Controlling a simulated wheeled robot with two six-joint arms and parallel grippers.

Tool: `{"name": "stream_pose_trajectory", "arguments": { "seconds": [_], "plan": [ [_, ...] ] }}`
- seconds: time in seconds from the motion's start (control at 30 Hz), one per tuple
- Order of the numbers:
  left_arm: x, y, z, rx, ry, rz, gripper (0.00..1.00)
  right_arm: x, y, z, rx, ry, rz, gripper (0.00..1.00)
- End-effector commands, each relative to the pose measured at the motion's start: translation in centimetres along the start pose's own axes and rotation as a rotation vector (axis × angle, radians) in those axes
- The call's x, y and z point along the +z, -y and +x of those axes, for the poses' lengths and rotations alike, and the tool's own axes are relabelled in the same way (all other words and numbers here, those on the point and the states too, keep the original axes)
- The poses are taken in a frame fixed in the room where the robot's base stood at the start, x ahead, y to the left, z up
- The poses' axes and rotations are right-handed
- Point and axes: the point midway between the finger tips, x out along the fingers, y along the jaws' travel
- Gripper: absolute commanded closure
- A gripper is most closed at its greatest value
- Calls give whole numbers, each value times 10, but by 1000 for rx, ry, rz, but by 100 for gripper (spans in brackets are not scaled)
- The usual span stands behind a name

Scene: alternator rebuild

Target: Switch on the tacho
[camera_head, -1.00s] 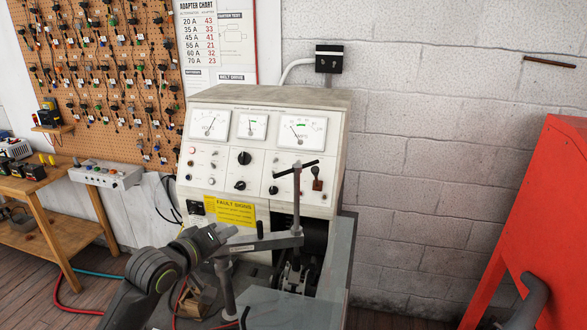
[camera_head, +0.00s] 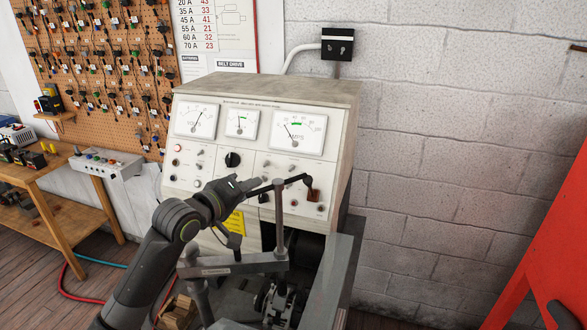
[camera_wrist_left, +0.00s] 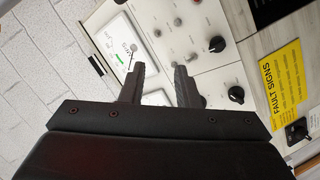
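The grey test bench panel (camera_head: 262,165) carries three dial meters above rows of small switches, knobs and sockets. No tacho label is readable. My left gripper (camera_head: 256,184) is in front of the panel's lower middle, covering some controls there. In the left wrist view its two fingers (camera_wrist_left: 157,85) stand apart with nothing held between them. Beyond them are the amps meter (camera_wrist_left: 124,46), small toggle switches (camera_wrist_left: 172,57) and a black knob (camera_wrist_left: 217,44). I cannot tell whether the fingers touch the panel. My right gripper is not in view.
A metal post with a black crossbar (camera_head: 279,215) rises in front of the panel, close to my left gripper. A yellow fault signs label (camera_wrist_left: 270,82) is on the panel.

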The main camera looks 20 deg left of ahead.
Motion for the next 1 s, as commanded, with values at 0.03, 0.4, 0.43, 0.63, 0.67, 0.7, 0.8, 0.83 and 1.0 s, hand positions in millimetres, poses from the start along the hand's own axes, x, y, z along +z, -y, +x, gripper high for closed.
{"name": "stream_pose_trajectory", "arguments": {
  "seconds": [0.03,0.4,0.43,0.63,0.67,0.7,0.8,0.83,1.0],
  "plan": [
    [0,-1,5,1,0,-2,71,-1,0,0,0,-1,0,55],
    [0,-1,65,1,1,-3,71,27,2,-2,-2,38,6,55],
    [0,-1,70,1,1,-2,71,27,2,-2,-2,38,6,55],
    [1,-1,101,1,2,-2,71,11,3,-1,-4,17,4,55],
    [1,-1,106,1,2,-2,71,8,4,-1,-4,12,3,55],
    [1,-1,112,0,2,-2,71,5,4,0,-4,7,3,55],
    [1,-1,126,0,2,-2,71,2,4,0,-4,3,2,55],
    [1,-1,130,0,2,-2,71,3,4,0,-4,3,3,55],
    [0,-1,151,1,1,1,71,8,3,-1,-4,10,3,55]
  ]
}}
